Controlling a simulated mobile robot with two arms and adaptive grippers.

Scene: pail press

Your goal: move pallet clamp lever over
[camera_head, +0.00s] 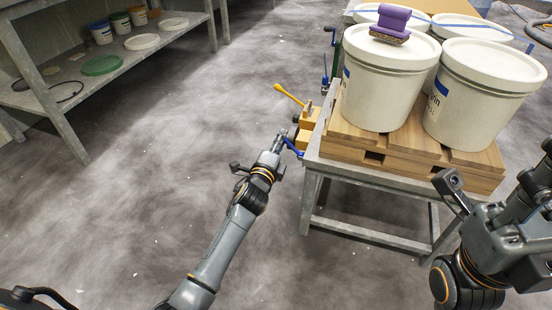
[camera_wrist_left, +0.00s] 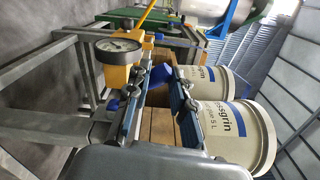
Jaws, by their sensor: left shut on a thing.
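A blue lever (camera_head: 293,148) sticks out from the left edge of the metal table, at the near end of the yellow clamp (camera_head: 308,122). My left gripper (camera_head: 281,138) is at this lever and shut on it. In the left wrist view, blue parts of the lever (camera_wrist_left: 153,78) show between and beside the fingers of my left gripper (camera_wrist_left: 160,82). The yellow clamp (camera_wrist_left: 115,65) shows there with a round gauge (camera_wrist_left: 118,45). The wooden pallet (camera_head: 385,150) lies on the table. My right arm is at the right edge; its fingers cannot be made out.
Several white pails (camera_head: 385,85) stand on the pallet, one with a purple brush (camera_head: 390,22) on its lid. A yellow handle (camera_head: 288,94) rises left of the clamp. A shelf (camera_head: 120,60) with small pails and lids stands at left. The floor between is clear.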

